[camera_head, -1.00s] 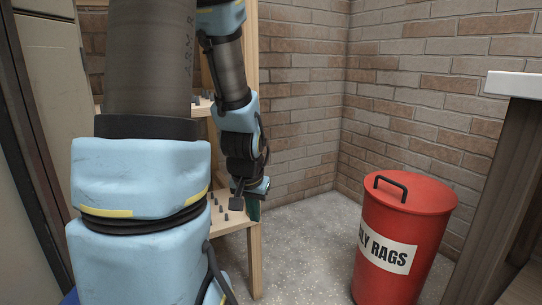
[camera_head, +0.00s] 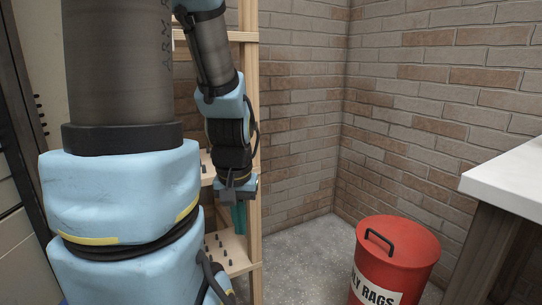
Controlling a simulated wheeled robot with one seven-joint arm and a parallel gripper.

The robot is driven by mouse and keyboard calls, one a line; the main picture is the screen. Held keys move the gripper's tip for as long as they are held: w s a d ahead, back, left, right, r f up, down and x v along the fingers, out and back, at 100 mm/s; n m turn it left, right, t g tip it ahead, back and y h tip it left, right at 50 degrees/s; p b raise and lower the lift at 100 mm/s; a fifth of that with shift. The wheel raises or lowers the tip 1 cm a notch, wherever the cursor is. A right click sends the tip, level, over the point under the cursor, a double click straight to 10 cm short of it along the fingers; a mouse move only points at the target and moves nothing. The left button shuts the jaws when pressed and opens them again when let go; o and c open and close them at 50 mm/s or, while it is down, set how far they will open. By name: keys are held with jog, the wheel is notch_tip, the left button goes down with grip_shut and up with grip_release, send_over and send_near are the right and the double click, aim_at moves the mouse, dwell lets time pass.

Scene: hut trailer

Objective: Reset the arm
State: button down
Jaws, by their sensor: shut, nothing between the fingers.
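My gripper (camera_head: 239,215) hangs at the end of my blue and grey arm, left of the middle of the head view. It points down in front of the wooden shelf rack. Its teal fingers are small in the picture and look closed together, with nothing seen between them. My large upper arm fills the left side and hides part of the rack.
A wooden rack (camera_head: 250,130) with small dark pegs on its shelves stands behind my arm. A red rag bin (camera_head: 398,245) with a black handle stands at the lower right. A white-topped table (camera_head: 512,178) is at the right edge. Bare floor (camera_head: 305,250) lies between rack and bin.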

notch_tip(320, 180, up, 18)
jog(key=p, duration=1.6)
jog(key=shift+r, duration=0.25)
